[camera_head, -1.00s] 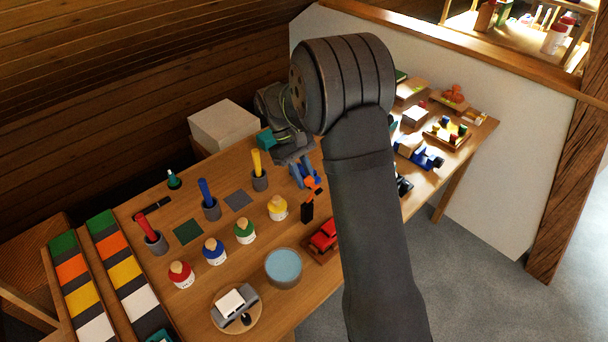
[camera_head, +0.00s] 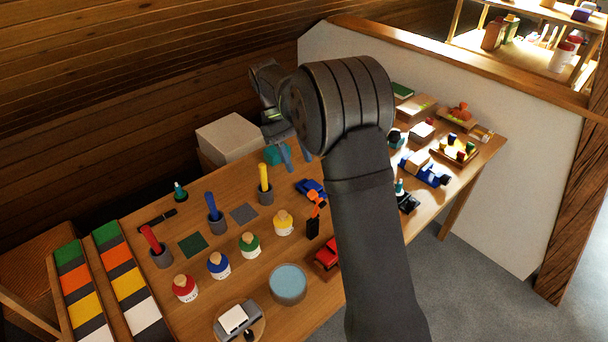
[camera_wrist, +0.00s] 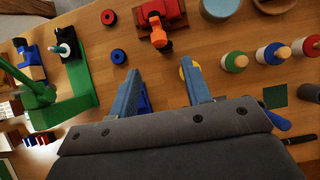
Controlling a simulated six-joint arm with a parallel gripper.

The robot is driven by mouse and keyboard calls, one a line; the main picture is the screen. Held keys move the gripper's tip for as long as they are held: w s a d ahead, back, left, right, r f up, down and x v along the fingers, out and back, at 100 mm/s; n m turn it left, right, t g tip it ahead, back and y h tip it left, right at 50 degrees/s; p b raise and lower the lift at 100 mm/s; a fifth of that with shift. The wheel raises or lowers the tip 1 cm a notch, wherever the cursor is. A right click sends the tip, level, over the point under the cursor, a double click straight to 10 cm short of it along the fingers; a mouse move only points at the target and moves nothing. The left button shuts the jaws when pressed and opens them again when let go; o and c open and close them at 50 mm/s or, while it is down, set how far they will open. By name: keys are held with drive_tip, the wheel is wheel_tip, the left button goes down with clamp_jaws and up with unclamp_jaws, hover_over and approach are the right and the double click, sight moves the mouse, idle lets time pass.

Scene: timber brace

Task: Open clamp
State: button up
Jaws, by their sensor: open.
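My gripper (camera_head: 297,164) has two blue fingers spread apart with nothing held between them. It hangs above the back of the bench; the fingers also show in the wrist view (camera_wrist: 158,78). A blue clamp-like device (camera_head: 432,176) with a pale wooden block stands on the right part of the bench, well away from my gripper. It appears at the left of the wrist view (camera_wrist: 30,65). A green frame-like tool (camera_wrist: 75,85) stands left of my fingers there. I cannot tell for sure which device is the clamp. My forearm hides part of the bench.
Paint jars (camera_head: 249,245), a blue-topped round container (camera_head: 287,282) and a red device (camera_head: 327,253) crowd the bench front. Upright coloured handles in cups (camera_head: 215,210) stand at left. A small blue object (camera_head: 312,188) lies below my gripper. A white box (camera_head: 229,138) is behind.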

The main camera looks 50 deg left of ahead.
sight(311, 191)
drive_tip(key=shift+v, duration=1.05)
drive_tip(key=shift+d+f, duration=0.1)
drive_tip(key=shift+f, duration=0.05)
drive_tip(key=x, duration=1.1)
drive_tip(key=shift+d+f, duration=0.2)
drive_tip(key=shift+f, duration=0.05)
drive_tip(key=shift+d, duration=0.1)
